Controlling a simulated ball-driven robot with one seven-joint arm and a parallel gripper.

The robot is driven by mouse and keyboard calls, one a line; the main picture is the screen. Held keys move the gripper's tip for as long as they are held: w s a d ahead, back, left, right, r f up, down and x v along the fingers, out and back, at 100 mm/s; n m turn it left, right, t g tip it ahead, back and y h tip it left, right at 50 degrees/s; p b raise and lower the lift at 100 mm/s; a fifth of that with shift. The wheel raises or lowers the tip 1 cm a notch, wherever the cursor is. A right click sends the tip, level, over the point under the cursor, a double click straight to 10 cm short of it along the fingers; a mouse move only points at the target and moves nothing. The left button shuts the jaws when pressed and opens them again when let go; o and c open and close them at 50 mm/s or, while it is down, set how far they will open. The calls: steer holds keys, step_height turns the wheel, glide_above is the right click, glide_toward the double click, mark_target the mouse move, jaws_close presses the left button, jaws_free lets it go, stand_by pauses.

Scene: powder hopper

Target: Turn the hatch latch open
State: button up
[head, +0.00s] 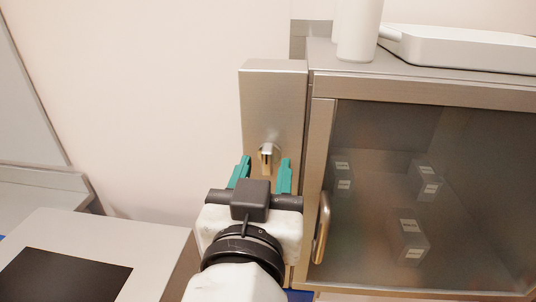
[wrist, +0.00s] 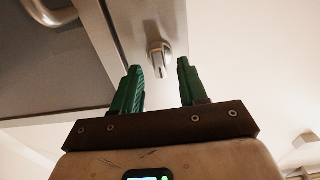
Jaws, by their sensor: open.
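The hatch latch (head: 267,156) is a small metal knob on a tall brushed-metal plate (head: 273,100) left of the glass-fronted hatch. In the wrist view the latch (wrist: 159,58) hangs from the plate, beyond and between my fingertips. My gripper (head: 264,170) has two green fingers, spread apart and empty. The fingertips also show in the wrist view (wrist: 160,66). They sit just short of the latch and do not visibly touch it. The hatch door (head: 319,140) looks shut, with a curved handle (head: 321,228) right of my gripper.
Several grey labelled blocks (head: 408,235) show behind the glass. A white cylinder (head: 360,30) and a white device (head: 460,48) stand on top of the cabinet. A grey unit with a black top panel (head: 65,281) stands at lower left. The wall left of the plate is clear.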

steer(key=shift+w, duration=0.8)
jaws_close()
